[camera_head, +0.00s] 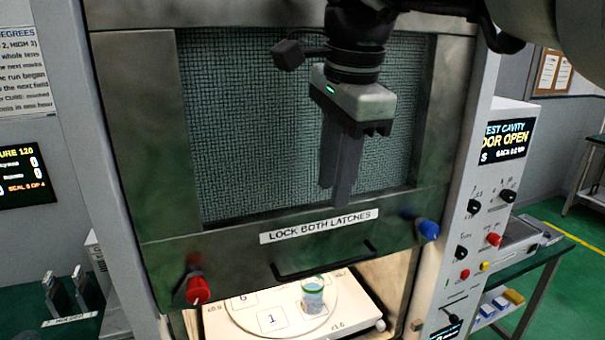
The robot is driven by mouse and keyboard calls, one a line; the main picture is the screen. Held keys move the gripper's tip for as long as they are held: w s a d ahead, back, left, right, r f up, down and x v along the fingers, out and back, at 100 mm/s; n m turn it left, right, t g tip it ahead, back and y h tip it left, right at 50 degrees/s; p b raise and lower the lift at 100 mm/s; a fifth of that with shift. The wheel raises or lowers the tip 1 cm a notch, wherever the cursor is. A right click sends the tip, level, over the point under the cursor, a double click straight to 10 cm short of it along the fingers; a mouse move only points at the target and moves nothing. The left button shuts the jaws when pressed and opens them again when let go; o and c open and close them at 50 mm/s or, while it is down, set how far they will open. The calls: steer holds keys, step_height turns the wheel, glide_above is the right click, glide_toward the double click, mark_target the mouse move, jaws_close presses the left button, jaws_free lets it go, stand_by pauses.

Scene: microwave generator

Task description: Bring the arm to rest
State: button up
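My gripper (336,195) hangs with its fingers pointing down in front of the mesh window (240,130) of the raised door (150,150). The two dark fingers overlap from this angle, so the gap between them is unclear. I see nothing held at their tips. My arm enters from the top right, and part of it is cut off by the picture edge.
Below the door, a glass with a green rim (313,295) stands on a round numbered plate (245,318) in the lit cavity. A red knob (198,290), blue knob (428,229) and black handle (325,262) stick out. The right panel's screen (504,140) reads "DOOR OPEN".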

stand_by(0.3)
steer(key=s+d+f+n+t, duration=0.1)
steer(key=s+d+f+n, duration=0.3)
steer(key=f+n, duration=0.3)
steer(key=s+d+f+n+t, duration=0.2)
steer(key=s+d+f+n, duration=0.2)
steer(key=s+f+n, duration=0.3)
step_height(320, 180, down, 2)
steer(key=shift+s+d+f+t+h, duration=0.1)
steer(key=shift+s+d+t+h, duration=0.05)
steer(key=shift+d+t+h, duration=0.2)
